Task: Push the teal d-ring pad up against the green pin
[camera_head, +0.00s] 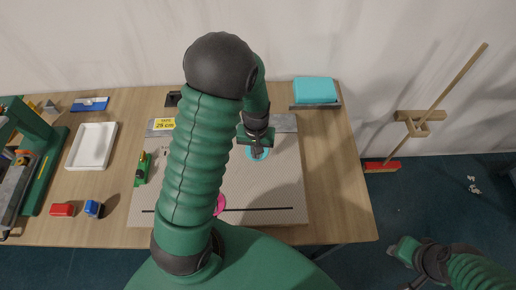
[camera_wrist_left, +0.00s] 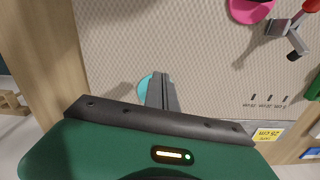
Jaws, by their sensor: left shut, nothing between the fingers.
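The teal d-ring pad (camera_head: 264,154) is a small round disc lying on the light patterned sheet, right of the middle in the head view. It also shows in the left wrist view (camera_wrist_left: 143,87), partly hidden behind the fingers. My left gripper (camera_head: 257,152) is shut and empty, with its fingertips over or at the pad; I cannot tell whether they touch it. Its closed fingers show in the left wrist view (camera_wrist_left: 158,76). I cannot make out the green pin for certain; my left arm hides part of the sheet. My right gripper (camera_head: 402,252) hangs off the table at lower right.
A pink disc (camera_head: 221,204) lies near the black line. A green clamp-like piece (camera_head: 141,170) stands at the sheet's left. A white tray (camera_head: 92,146), red block (camera_head: 62,210) and blue block (camera_head: 93,208) are further left. A teal stack (camera_head: 315,91) sits at back right.

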